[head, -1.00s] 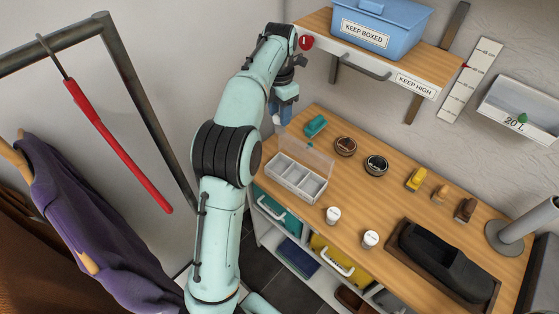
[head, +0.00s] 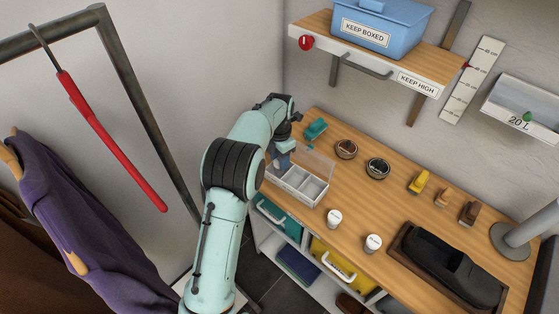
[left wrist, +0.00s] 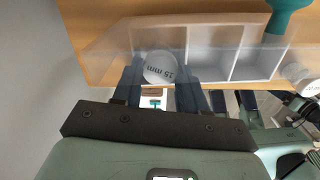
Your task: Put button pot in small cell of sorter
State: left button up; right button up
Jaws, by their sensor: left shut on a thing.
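The white-lidded button pot, marked 15 mm (left wrist: 160,68), is between the dark blue fingers of my left gripper (left wrist: 158,88), which is shut on it. The white sorter (head: 320,190) with a raised clear lid stands on the bench's left part. In the head view, my left gripper (head: 281,160) is at the sorter's left end, and the held pot cannot be made out there. In the left wrist view, the pot overlaps the leftmost visible cell of the sorter (left wrist: 228,50); I cannot tell whether it is above or inside.
Two white-lidded pots (head: 334,218) (head: 373,243) stand right of the sorter. Two dark round tins (head: 346,149) (head: 377,168) and a teal object (head: 315,128) are behind it. A dark tray (head: 405,240) is at right. A shelf (head: 395,65) hangs above the bench.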

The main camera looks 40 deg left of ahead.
pick_arm(q)
jog(key=shift+f, duration=0.45)
jog(key=shift+f, duration=0.2)
jog(key=o, duration=1.1)
jog(key=shift+c, duration=0.2)
pick_arm(e)
jog(key=shift+f, duration=0.1)
pick_arm(q)
jog(key=shift+r, duration=0.15)
notch_tip(320, 180, up, 12)
jog(key=p, duration=0.1)
jog(key=shift+p, duration=0.4)
pick_arm(e)
jog(key=shift+w+r, duration=1.25)
